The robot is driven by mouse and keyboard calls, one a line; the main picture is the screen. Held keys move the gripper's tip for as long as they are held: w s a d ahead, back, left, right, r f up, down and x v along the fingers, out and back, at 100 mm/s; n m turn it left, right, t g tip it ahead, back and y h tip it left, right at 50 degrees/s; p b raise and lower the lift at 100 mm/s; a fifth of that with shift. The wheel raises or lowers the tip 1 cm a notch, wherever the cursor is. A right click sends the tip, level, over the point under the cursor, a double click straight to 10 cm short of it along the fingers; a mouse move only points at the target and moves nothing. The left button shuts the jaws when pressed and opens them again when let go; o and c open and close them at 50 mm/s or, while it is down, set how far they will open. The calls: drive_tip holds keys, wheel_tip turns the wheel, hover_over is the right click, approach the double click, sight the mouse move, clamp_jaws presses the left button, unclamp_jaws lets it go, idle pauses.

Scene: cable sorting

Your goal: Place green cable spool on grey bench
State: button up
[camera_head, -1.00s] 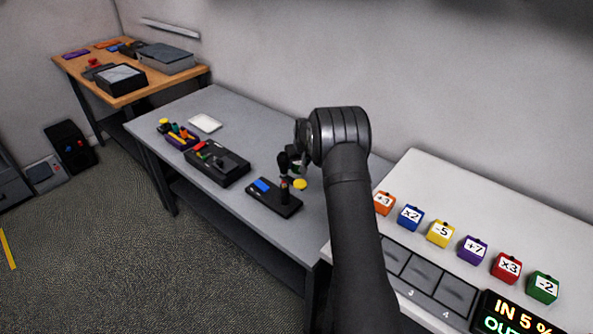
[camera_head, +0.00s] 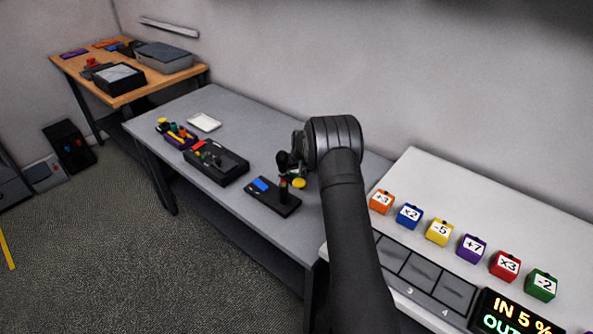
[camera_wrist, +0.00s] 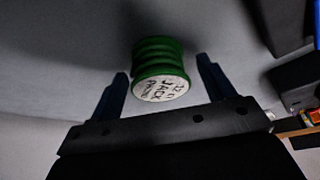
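The green cable spool (camera_wrist: 160,62) shows in the wrist view, a ribbed green cylinder with a white lettered end face towards the camera. My gripper (camera_wrist: 163,76) is open, with one dark finger on each side of the spool and a visible gap at both sides. A grey surface lies behind the spool; I cannot tell whether the spool touches it. In the head view my gripper (camera_head: 290,166) is over the right part of the grey bench (camera_head: 240,120). The spool cannot be made out clearly there.
A black base with a blue block and an upright post (camera_head: 272,197) stands just in front of my gripper, with a yellow disc (camera_head: 299,183) close by. A black device (camera_head: 216,162), a purple bin (camera_head: 177,136) and a white tray (camera_head: 204,122) are farther left. Bare bench lies behind them.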

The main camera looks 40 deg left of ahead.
drive_tip(key=v, duration=1.2)
drive_tip(key=shift+r, duration=0.2)
drive_tip(key=shift+w+f, duration=0.1)
drive_tip(key=x, duration=1.2)
drive_tip(key=shift+r, duration=1.1)
